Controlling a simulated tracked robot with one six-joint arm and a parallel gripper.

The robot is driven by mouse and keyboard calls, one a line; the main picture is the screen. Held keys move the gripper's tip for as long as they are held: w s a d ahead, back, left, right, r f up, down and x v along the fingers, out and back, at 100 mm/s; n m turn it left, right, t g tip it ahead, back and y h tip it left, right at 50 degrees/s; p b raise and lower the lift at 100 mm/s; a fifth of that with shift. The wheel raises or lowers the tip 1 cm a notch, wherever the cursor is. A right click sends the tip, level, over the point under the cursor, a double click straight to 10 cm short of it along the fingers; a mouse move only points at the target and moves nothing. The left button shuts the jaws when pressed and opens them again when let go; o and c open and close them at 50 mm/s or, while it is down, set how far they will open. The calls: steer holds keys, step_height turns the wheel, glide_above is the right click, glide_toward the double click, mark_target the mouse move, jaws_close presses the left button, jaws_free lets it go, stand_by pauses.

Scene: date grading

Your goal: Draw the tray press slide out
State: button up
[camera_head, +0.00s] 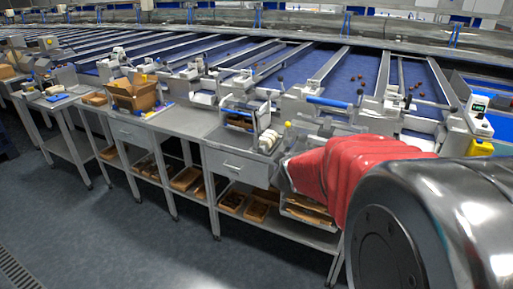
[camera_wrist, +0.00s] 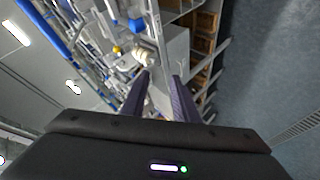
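My gripper (camera_wrist: 161,76) shows in the wrist view with two dark fingers standing apart and nothing between them. In the head view my red-sleeved arm reaches toward the bench, and the fingers cannot be made out. A small frame-like press unit (camera_head: 238,113) stands on the bench, left of my arm. White rounded parts (camera_head: 268,141) sit at its right side; they also show just beyond the fingertips in the wrist view (camera_wrist: 141,54). I cannot tell which part is the tray press slide. A grey drawer front (camera_head: 237,166) below the bench is shut.
Sorting lanes with blue beds (camera_head: 335,88) run behind the bench. A cardboard box (camera_head: 134,94) stands on the bench further left. Wooden trays (camera_head: 187,178) fill the lower shelf. The grey floor (camera_head: 100,235) in front is clear.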

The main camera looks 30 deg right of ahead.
steer(key=w+d+f+n+t, duration=0.25)
steer(key=d+f+n, duration=0.2)
steer(key=d, duration=0.35)
steer(key=w+d+f+n+t, duration=0.2)
steer(key=w+d+f+n, duration=0.1)
steer(key=d+f, duration=0.35)
steer(key=s+d+f+n+t+y, duration=0.1)
steer(key=s+d+f+n+t, duration=0.3)
steer(key=s+d+f, duration=0.3)
step_height(320, 180, down, 4)
steer(key=shift+s+r+y, duration=0.1)
steer(key=shift+s+y, duration=0.3)
steer(key=shift+s, duration=0.85)
steer(key=shift+n+t, duration=0.25)
steer(key=w+d+r, duration=0.1)
steer(key=w, duration=1.2)
steer(key=shift+w+d+r, duration=0.3)
steer(key=shift+d+r, duration=0.05)
steer(key=shift+r, duration=0.05)
steer(key=shift+c, duration=0.6)
